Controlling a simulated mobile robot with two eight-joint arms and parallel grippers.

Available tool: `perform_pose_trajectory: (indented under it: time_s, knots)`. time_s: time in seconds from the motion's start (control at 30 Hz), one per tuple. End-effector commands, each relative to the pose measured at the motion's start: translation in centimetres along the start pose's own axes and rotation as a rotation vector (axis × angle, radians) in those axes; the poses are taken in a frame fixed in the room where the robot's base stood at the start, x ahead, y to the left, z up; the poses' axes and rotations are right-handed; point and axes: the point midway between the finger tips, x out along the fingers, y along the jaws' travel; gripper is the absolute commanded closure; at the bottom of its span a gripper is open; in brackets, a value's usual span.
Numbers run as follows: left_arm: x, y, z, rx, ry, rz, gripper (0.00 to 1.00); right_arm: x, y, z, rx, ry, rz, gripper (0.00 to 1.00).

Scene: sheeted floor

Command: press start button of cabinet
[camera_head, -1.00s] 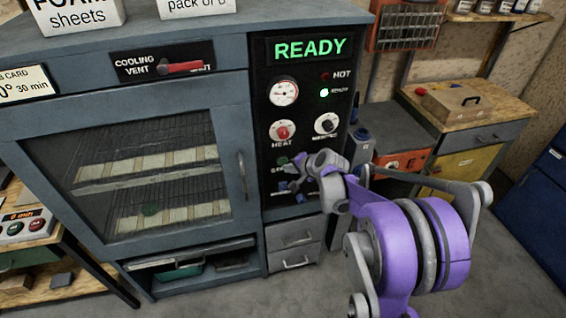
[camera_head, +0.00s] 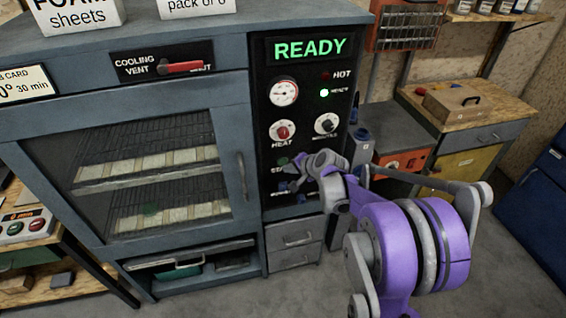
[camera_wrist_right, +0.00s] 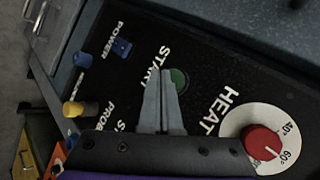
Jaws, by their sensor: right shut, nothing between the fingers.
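The cabinet (camera_head: 225,75) is a grey-blue oven-like unit with a glass door and a black control panel on its right. The green START button (camera_wrist_right: 179,80) shows in the right wrist view beside the word START; in the head view it is small and partly covered by my right gripper (camera_head: 300,163). In the wrist view my right gripper (camera_wrist_right: 162,80) is shut and empty. Its fingertips are close beside the button in the picture; I cannot tell whether they touch it. My left gripper is not in view.
The lit display (camera_head: 310,49) reads READY, and a green lamp (camera_head: 324,93) glows. A red HEAT knob (camera_wrist_right: 262,141) is right of the fingers in the wrist view. A wooden bench (camera_head: 455,115) stands right of the cabinet.

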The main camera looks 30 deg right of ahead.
Motion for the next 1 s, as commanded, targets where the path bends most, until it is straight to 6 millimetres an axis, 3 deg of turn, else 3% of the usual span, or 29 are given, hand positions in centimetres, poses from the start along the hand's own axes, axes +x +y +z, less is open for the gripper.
perform_pose_trajectory:
  time_s: [1.0]
  knots:
    - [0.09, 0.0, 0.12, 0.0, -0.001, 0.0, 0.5, 0.53, -0.33, -0.36, 0.0, 0.0, 0.0, 1.0]
